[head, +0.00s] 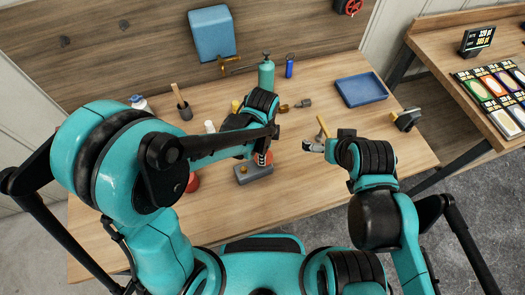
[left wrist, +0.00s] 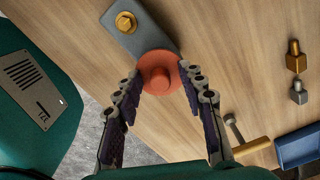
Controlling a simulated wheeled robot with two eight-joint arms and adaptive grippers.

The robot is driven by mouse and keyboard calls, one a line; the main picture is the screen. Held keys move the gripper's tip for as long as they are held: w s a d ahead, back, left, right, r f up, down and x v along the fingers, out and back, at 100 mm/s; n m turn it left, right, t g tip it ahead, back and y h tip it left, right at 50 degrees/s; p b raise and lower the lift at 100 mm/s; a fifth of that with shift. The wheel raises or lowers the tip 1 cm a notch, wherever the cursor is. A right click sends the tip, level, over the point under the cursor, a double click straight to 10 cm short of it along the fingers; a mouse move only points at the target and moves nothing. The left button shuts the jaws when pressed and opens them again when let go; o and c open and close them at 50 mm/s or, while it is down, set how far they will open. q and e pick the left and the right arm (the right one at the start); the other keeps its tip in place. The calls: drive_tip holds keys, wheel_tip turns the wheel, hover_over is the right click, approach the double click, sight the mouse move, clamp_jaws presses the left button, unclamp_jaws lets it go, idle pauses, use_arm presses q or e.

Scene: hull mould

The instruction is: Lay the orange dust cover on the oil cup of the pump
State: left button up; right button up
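In the head view my left gripper (head: 262,158) is just above the pump (head: 255,175). My right gripper (head: 313,147) is over the table's right half; its finger opening is unclear.
A blue tray (head: 361,90) stands at the back right. A red round thing (head: 193,183) is partly hidden by my left arm. The table's front right is clear.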

use_arm(q)
drive_tip(key=shift+r, duration=0.25)
wheel_tip(320, 180, up, 12)
drive_tip(key=p, duration=0.3)
drive_tip(key=s+a+r+n+t, duration=0.2)
drive_tip(key=a+n+t, duration=0.1)
drive_tip(key=a+n, duration=0.6)
drive_tip(key=s+a+r+n+t, duration=0.3)
drive_tip(key=a+n+t, duration=0.1)
drive_tip(key=a+n, duration=0.5)
drive_tip(key=shift+r+n, duration=0.15)
drive_tip(key=shift+n, duration=0.15)
drive_tip(key=shift+d, duration=0.1)
wheel_tip(320, 180, down, 12)
drive_tip(key=b, duration=1.1)
drive_tip(key=shift+b, duration=0.35)
drive_tip(key=shift+s, duration=0.1)
